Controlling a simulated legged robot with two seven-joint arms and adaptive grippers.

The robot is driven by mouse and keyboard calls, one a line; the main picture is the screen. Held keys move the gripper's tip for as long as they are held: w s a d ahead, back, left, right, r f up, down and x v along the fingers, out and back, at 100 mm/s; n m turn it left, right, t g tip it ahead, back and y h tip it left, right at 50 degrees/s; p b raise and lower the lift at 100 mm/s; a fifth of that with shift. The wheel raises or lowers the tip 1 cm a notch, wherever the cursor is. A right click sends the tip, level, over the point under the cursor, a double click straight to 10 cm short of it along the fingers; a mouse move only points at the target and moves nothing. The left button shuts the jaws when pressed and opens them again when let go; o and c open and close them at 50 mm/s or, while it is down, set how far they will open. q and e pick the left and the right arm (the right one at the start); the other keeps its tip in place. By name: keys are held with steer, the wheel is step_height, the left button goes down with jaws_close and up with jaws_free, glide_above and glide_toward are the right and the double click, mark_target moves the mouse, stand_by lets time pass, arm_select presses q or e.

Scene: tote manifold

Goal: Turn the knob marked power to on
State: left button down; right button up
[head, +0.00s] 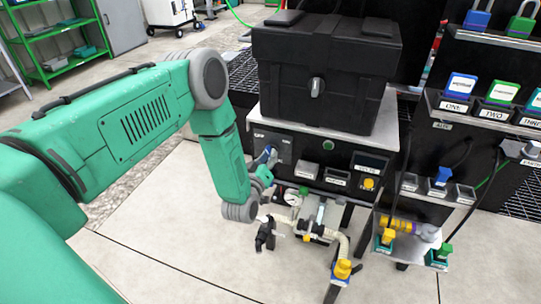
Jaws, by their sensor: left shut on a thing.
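The dark control panel (310,148) is on the front of the stand below a black case. A label reading OFF shows at its upper left. The blue-grey knob (270,154) sits there, partly hidden by my left gripper. My left gripper (267,164) reaches up to it from the lower left and is shut on it. The knob's exact angle and the power marking cannot be read. My right gripper is not in view.
The black case (325,70) stands on top. A pressure gauge (290,196), hoses and a yellow fitting (343,268) lie below the panel. Labelled bins (456,104) and a yellow-banded coupling (398,225) are at right. Open floor lies in front.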

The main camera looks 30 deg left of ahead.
arm_select(q)
steer(key=m, duration=0.3)
steer(key=shift+w+a+r+m+p, duration=0.1)
steer(key=shift+a+r+m+p, duration=0.1)
steer(key=shift+m+p, duration=0.2)
steer(key=shift+d+m, duration=0.15)
steer(key=shift+m, duration=2.7)
steer(key=shift+d+m, duration=0.1)
steer(key=shift+m, duration=2.75)
steer(key=c, duration=1.5)
jaws_free()
steer(key=shift+d+f, duration=0.1)
steer(key=shift+c, duration=0.2)
